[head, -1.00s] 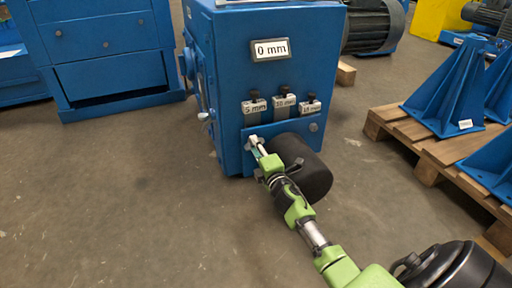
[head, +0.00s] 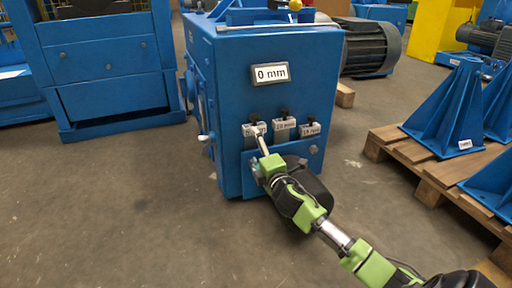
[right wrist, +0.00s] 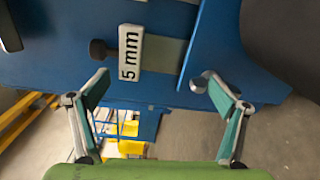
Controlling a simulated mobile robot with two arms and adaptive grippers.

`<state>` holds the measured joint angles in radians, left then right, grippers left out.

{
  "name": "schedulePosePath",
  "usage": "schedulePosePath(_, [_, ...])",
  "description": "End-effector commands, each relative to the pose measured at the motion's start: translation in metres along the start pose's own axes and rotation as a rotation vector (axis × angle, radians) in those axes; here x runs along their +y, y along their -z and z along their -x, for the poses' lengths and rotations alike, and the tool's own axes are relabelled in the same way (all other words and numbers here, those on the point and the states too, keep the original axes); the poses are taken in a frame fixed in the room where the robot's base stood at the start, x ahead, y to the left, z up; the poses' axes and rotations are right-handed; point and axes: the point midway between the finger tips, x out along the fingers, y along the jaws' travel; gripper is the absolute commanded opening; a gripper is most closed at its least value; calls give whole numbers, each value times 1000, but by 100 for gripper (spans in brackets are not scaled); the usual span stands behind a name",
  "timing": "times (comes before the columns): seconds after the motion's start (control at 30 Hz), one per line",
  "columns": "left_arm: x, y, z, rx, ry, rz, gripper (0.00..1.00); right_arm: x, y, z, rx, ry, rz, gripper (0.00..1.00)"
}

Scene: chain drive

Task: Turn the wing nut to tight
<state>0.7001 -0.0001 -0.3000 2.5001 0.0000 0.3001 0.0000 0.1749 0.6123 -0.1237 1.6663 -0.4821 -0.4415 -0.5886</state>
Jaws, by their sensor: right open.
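The blue machine box (head: 275,100) carries a "0 mm" plate and a row of three small tagged parts. The 5 mm tag (head: 255,129) is the leftmost, and it shows large in the right wrist view (right wrist: 131,52). A small grey part at the left end of the lower blue plate seems to be the wing nut (head: 256,168), mostly hidden by my gripper. My right gripper (head: 260,150) is open in front of the tag and plate. In the right wrist view its fingers (right wrist: 155,80) stand apart with nothing between them. My left gripper is out of view.
A black cylinder (head: 318,192) sticks out of the lower plate beside my right gripper. A wooden pallet (head: 420,165) with blue brackets stands at the right. Blue drawers (head: 110,95) stand at the left. The floor at front left is clear.

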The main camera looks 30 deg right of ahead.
Motion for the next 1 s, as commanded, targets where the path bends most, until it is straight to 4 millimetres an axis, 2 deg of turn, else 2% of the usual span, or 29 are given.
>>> schedulePosePath(0.03, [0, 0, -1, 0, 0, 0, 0, 23, -4, -2, -4, -39, 7, 75])
schedulePosePath(0.17, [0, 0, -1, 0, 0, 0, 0, 23, -4, -2, -3, -39, 7, 75])
schedulePosePath(0.2, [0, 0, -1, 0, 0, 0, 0, 12, -3, -1, -1, -21, 9, 75])
schedulePosePath(0.37, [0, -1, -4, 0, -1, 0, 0, 13, -2, 4, 0, -20, 7, 65])
schedulePosePath(0.6, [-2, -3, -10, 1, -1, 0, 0, 13, -2, 20, 1, -20, 7, 51])
schedulePosePath(0.67, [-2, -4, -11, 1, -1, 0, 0, 12, -2, 25, 1, -19, 7, 40])
schedulePosePath(0.7, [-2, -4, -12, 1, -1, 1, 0, 12, -2, 28, 0, -19, 6, 28])
schedulePosePath(1.0, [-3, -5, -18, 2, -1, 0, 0, 4, 0, 50, 0, -7, 2, 28])
